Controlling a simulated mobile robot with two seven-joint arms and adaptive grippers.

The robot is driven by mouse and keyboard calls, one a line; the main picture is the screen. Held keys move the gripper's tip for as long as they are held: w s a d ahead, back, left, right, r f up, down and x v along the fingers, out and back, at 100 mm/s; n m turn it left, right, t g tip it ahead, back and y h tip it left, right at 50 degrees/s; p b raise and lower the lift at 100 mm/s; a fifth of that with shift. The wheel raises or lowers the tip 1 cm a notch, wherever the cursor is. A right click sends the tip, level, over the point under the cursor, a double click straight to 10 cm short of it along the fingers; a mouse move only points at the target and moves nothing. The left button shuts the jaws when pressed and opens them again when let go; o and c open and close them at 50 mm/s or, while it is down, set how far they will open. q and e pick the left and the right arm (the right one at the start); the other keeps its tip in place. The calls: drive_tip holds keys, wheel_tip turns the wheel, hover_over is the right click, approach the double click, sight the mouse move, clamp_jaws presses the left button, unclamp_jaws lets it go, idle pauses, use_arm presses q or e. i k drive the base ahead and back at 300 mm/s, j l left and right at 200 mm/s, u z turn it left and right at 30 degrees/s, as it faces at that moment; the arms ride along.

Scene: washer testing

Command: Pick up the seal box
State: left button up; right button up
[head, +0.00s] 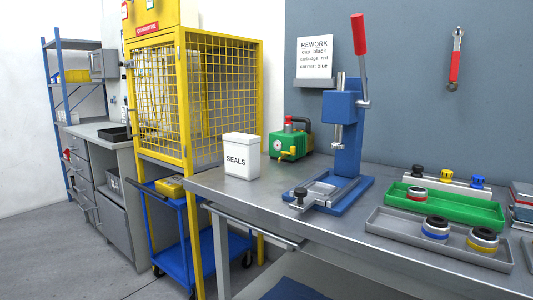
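The seal box (241,157) is a white upright box with the word SEALS on its front. It stands on the grey metal workbench (265,188), near the bench's left end. Neither of my grippers shows in the head view. Nothing is touching the box, and its front and top are in plain sight.
A green pump (290,143) stands right of the box, with a blue lever press (345,130) beyond it. Green (450,208) and grey (395,225) trays hold parts at the right. A yellow mesh cage (222,85) rises behind the box at left; a blue cart (178,262) stands below.

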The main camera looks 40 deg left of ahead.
sight(242, 151)
drive_tip(key=i+l+u, duration=0.1)
drive_tip(key=u, duration=0.25)
drive_tip(key=i+l+u, duration=0.2)
drive_tip(key=u, duration=0.15)
drive_tip(key=i+l+u, duration=0.2)
drive_tip(key=u, duration=0.15)
